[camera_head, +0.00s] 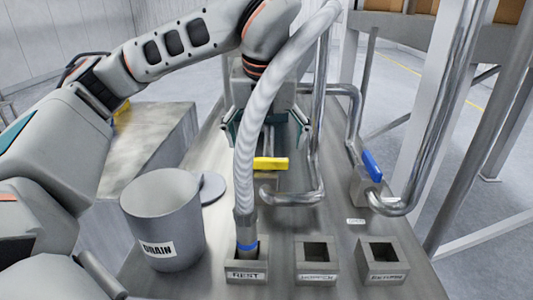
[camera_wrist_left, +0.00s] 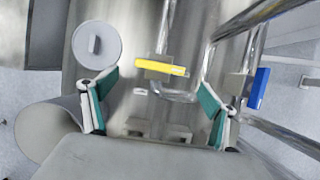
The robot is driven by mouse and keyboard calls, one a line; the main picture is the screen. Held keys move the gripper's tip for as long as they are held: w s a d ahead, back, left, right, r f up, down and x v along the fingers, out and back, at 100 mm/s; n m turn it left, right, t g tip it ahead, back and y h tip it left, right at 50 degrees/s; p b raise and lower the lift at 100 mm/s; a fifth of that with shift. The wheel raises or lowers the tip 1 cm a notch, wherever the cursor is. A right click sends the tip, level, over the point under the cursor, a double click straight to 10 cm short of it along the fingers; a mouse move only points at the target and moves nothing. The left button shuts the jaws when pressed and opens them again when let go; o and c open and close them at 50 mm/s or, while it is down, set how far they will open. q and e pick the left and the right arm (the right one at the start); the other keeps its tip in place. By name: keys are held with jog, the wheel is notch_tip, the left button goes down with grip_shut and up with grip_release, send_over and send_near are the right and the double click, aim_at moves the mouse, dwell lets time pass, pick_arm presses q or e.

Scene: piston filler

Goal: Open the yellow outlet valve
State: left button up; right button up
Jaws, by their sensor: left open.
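The yellow outlet valve handle (camera_head: 270,163) lies crosswise on its valve block above the metal bench, beside the bent steel pipe. It also shows in the left wrist view (camera_wrist_left: 162,68), where it spans the space ahead of the fingers. My left gripper (camera_head: 268,128) is open, with one finger on each side of the handle's line and nothing held. In the left wrist view, the open fingers (camera_wrist_left: 159,86) are apart from the handle. The white hose hides part of the gripper and valve in the head view. My right gripper is not in view.
A blue-handled valve (camera_head: 372,164) stands to the right on a pipe. The grey DRAIN bucket (camera_head: 160,215) is at front left, with a round lid (camera_head: 211,187) behind it. The ribbed hose (camera_head: 245,150) comes down into the REST holder; two empty holders stand to its right.

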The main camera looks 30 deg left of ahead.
aim_at(266, 159)
pick_arm(q)
jog(key=shift+x, duration=3.2)
jog(key=c, duration=1.1)
